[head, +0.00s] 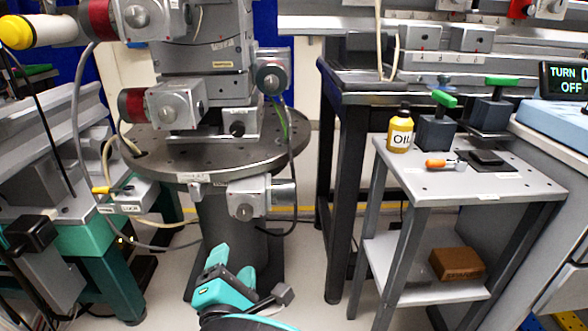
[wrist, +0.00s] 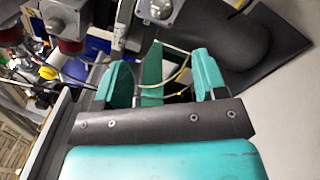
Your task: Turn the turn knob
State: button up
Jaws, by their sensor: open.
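I cannot tell for sure which part is the turn knob. Two dark blocks with green T-shaped handles, a nearer one (head: 445,99) and a farther one (head: 501,81), stand at the back of the small grey cart in the head view. A black display (head: 564,80) at the right edge reads "TURN" and "OFF", partly cut off. My gripper (head: 232,268) is low in front of the round-topped stand, well left of the cart. In the wrist view my gripper (wrist: 163,72) has its two teal fingers apart and nothing held between them.
The grey cart (head: 480,187) carries a yellow oil bottle (head: 400,130) and an orange-handled tool (head: 436,163). A brown box (head: 457,264) is on its lower shelf.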

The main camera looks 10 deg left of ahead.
aim_at(244, 216)
jog(key=b+x, duration=0.1)
jog(key=x, duration=0.6)
jog(key=b+x, duration=0.1)
jog(key=x, duration=0.6)
jog(key=shift+w+d+f, duration=0.1)
jog(key=shift+w+d, duration=0.05)
jog(key=shift+w, duration=0.6)
jog(key=c, duration=0.9)
